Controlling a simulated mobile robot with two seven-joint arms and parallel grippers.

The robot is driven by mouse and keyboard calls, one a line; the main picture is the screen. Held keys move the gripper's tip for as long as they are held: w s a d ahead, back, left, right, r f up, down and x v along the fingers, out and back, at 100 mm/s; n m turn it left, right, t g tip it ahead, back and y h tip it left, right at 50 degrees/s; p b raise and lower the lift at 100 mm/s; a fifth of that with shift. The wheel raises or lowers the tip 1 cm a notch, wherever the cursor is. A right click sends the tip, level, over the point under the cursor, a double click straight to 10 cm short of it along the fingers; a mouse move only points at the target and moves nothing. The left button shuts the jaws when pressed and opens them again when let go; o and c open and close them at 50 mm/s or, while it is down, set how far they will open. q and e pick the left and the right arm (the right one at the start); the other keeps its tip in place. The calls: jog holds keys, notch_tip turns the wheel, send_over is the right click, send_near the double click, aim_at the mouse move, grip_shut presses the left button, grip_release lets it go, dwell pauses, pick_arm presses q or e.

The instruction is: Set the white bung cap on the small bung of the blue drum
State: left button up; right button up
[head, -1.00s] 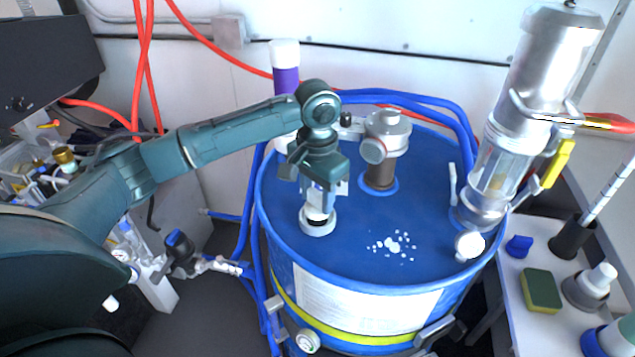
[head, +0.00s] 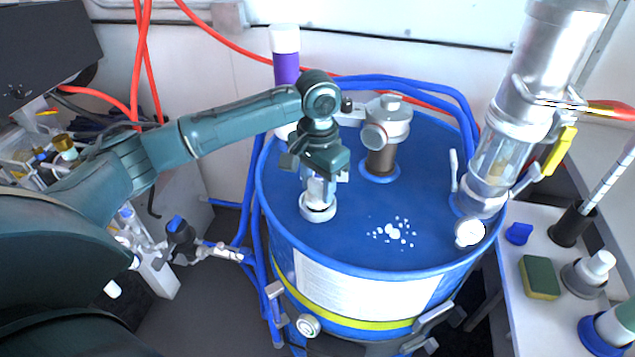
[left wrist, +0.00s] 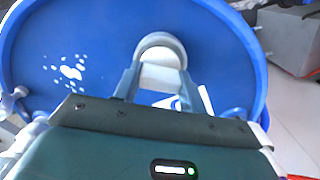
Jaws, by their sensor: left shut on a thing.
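The blue drum (head: 350,240) stands upright in the middle of the head view. My left gripper (head: 318,192) points down over the left part of its lid. It is shut on the white bung cap (head: 318,204), held low at a pale grey ring, the small bung (head: 317,214). In the left wrist view the white cap (left wrist: 160,77) lies between the fingers, with the grey ring (left wrist: 162,42) curving around its far side. The fingers hide part of the cap, so I cannot tell whether it is fully seated. My right gripper is not in view.
A grey fitting on a brown neck (head: 388,130) rises behind the gripper. A clear and metal cylinder (head: 495,155) stands at the lid's right, beside a white round knob (head: 469,232). White spots (head: 391,231) mark the lid. A side table (head: 540,240) holds a sponge and bottles.

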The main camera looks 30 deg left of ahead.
aim_at(317, 183)
pick_arm(q)
jog(key=shift+f, duration=0.6)
dwell(0.6)
jog(key=o, duration=0.7)
jog(key=shift+r, duration=5.5)
